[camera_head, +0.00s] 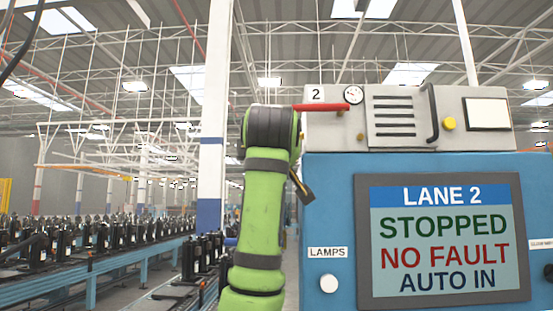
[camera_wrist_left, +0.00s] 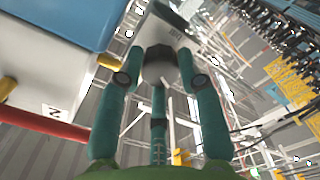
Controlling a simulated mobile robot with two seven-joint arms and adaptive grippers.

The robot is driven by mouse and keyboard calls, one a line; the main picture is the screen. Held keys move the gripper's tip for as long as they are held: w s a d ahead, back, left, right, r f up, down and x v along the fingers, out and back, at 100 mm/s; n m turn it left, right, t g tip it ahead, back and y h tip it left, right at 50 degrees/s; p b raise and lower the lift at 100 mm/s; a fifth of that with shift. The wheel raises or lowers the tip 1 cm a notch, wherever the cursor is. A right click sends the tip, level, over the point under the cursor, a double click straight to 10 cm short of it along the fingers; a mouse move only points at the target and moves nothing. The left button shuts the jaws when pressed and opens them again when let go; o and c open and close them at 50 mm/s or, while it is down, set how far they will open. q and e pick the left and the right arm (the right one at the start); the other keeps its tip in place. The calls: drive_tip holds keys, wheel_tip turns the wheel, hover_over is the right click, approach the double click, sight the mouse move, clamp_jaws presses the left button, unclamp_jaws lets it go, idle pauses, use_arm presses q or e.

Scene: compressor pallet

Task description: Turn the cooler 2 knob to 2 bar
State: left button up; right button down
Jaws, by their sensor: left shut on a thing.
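The cooler 2 unit is a grey box (camera_head: 335,135) with a "2" label and a round gauge (camera_head: 353,95), on top of the blue cabinet. In the head view my green left arm hides the knob and most of the gripper. My right gripper is not in view.
A blue cabinet (camera_head: 330,190) carries a screen (camera_head: 440,240) reading "LANE 2 STOPPED NO FAULT AUTO IN". A red bar (camera_head: 320,107) sticks out left from the grey box. A black handle (camera_head: 431,115) and yellow button (camera_head: 449,124) are further right. A conveyor (camera_head: 130,268) with several dark units runs at left.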

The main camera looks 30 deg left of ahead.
use_arm(q)
drive_tip(key=shift+r, duration=0.1)
drive_tip(key=o, duration=1.1)
drive_tip(key=shift+w, duration=0.1)
drive_tip(key=shift+o, duration=0.2)
drive_tip(key=v, duration=1.1)
drive_tip(key=shift+s+d+f, duration=0.15)
drive_tip(key=shift+s+f, duration=0.05)
drive_tip(key=shift+s, duration=0.05)
drive_tip(key=shift+w, duration=0.1)
